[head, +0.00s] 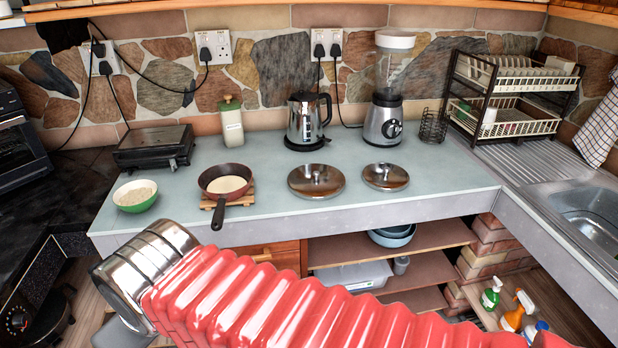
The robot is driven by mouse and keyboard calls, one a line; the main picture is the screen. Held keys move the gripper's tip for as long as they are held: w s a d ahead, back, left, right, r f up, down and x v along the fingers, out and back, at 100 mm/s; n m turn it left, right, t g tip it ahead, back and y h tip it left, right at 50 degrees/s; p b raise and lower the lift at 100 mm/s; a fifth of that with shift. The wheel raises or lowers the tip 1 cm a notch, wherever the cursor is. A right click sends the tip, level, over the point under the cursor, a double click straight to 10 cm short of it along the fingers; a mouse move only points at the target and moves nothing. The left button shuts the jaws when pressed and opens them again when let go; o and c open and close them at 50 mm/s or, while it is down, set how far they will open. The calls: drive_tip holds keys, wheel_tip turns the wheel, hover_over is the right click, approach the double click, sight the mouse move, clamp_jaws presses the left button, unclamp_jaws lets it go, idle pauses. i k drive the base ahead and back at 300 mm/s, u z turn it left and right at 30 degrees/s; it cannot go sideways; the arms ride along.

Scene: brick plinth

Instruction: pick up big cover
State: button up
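Two round metal covers with knobs lie flat on the pale counter in the head view. The big cover (316,189) is on the left, near the counter's front edge. The smaller cover (386,184) lies just right of it, apart from it. Nothing hides the big cover. My red ribbed arm with a chrome section crosses the bottom of the view, in front of and below the counter edge. My gripper's fingers do not show, so I cannot see whether it is open or shut.
A red pan (228,170) on a wooden trivet and a green bowl (135,207) stand left of the covers. A kettle (305,120) and a blender (383,125) stand behind them. A dish rack (510,95) and sink (595,215) are right. Open shelves lie below the counter.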

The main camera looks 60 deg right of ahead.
sight(315, 182)
drive_tip(key=z, duration=2.05)
